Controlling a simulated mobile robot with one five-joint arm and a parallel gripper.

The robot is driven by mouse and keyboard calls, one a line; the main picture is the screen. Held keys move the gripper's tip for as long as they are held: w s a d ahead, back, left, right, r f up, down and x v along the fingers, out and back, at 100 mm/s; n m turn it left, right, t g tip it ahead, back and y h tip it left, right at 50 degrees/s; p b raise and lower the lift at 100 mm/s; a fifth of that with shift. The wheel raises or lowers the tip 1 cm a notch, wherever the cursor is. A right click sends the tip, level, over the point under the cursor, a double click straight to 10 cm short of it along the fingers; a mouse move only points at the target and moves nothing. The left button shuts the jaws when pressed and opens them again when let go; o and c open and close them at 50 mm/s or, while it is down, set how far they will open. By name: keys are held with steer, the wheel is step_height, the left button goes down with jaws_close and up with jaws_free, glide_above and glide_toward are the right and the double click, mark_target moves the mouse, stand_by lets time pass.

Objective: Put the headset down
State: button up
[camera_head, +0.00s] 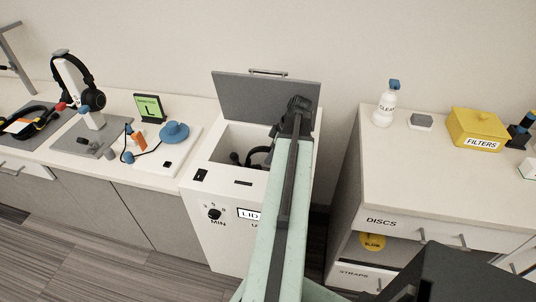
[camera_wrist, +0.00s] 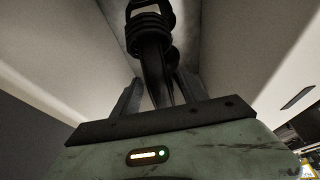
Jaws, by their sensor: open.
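A black headset (camera_head: 252,158) is inside the open white box (camera_head: 215,176) in the middle, partly hidden by my arm. In the wrist view, the dark headset (camera_wrist: 153,62) lies between and beyond my two fingers, within pale box walls. My gripper (camera_wrist: 158,98) is open; I cannot tell whether a finger touches the headset. In the head view, my arm reaches over the box, and its dark end shows at the box's right side. The fingertips are hidden there. The box's grey lid (camera_head: 250,95) stands raised at the back.
On the left counter, another black headset (camera_head: 92,92) hangs on a stand and one (camera_head: 38,120) lies at the far left. A blue disc-shaped piece (camera_head: 174,133) sits near the box. The right cabinet holds a spray bottle (camera_head: 386,106) and a yellow FILTERS box (camera_head: 478,128).

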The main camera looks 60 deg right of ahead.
steer(key=p+v, duration=0.6)
steer(key=v, duration=0.2)
steer(key=shift+w+a+r, duration=0.1)
steer(key=shift+r, duration=0.2)
steer(key=shift+s+r+p, duration=0.25)
steer(key=shift+p, duration=0.25)
steer(key=shift+f, duration=0.1)
